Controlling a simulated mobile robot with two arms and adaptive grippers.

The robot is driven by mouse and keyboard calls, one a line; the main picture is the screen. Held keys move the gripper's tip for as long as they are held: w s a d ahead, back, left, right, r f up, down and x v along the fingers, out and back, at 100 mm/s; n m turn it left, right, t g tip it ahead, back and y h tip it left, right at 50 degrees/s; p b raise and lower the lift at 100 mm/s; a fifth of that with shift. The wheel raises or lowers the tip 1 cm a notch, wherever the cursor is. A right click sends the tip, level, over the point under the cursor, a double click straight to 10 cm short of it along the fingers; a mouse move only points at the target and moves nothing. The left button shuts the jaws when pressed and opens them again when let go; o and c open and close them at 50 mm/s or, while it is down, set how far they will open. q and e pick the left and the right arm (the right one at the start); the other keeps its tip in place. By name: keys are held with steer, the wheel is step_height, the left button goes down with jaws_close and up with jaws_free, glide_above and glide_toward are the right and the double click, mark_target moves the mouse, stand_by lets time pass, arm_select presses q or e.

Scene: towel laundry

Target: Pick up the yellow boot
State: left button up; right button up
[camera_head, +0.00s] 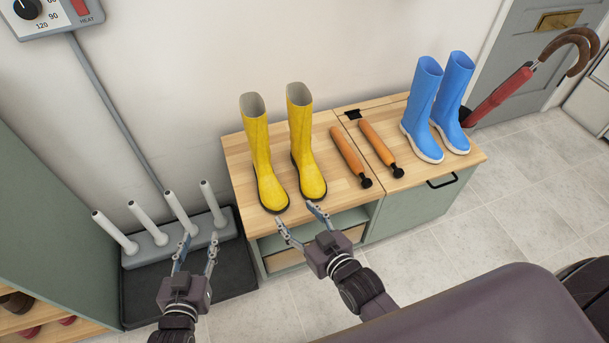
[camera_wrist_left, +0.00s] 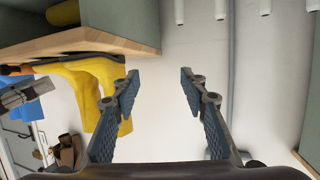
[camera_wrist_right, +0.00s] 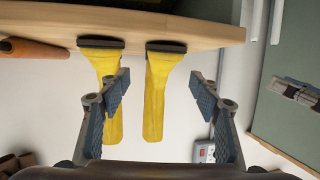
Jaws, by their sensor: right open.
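Two yellow boots stand upright side by side on a wooden bench top: the left yellow boot (camera_head: 260,155) and the right yellow boot (camera_head: 304,145). My right gripper (camera_head: 297,214) is open and empty, just in front of the boots' toes, apart from them. In the right wrist view both boots, the first (camera_wrist_right: 105,75) and the second (camera_wrist_right: 157,85), appear upside down beyond the open fingers. My left gripper (camera_head: 198,243) is open and empty, left of the bench. The left wrist view shows yellow boots (camera_wrist_left: 90,85) at its left side, partly hidden by a finger.
Two orange boot trees, the left one (camera_head: 346,150) and the right one (camera_head: 376,142), lie right of the boots. Blue boots (camera_head: 422,105) stand farther right, beside a red umbrella (camera_head: 500,95). A grey rack with upright pegs (camera_head: 160,236) stands left of the bench.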

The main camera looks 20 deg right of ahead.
step_height(320, 180, up, 16)
steer(key=m+t+y+b, duration=0.2)
steer(key=m+t+b, duration=0.45)
steer(key=b, duration=0.25)
steer(key=m+g+h, duration=0.2)
steer(key=m+h, duration=0.2)
steer(key=m, duration=2.7)
glide_toward(308, 161)
steer(key=w, duration=0.2)
steer(key=w+f, duration=0.1)
steer(key=w, duration=0.2)
steer(key=shift+f, duration=0.1)
steer(key=shift+w+d+f+m+g+h, duration=0.2)
steer(key=shift+w+f+m+g+h, duration=0.05)
steer(key=shift+m+h, duration=0.15)
steer(key=shift+w, duration=0.3)
steer(key=shift+w+a, duration=0.1)
steer(key=shift+w, duration=1.1)
steer(key=w, duration=0.3)
steer(key=shift+w+a, duration=0.2)
steer(key=shift+w, duration=0.6)
arm_select(q)
steer(key=s+r+t+h, duration=0.2)
steer(key=r+t, duration=0.6)
steer(key=r, duration=1.6)
steer(key=shift+s+d+r, duration=0.2)
steer(key=shift+s+d, duration=0.15)
steer(key=shift+s, duration=0.3)
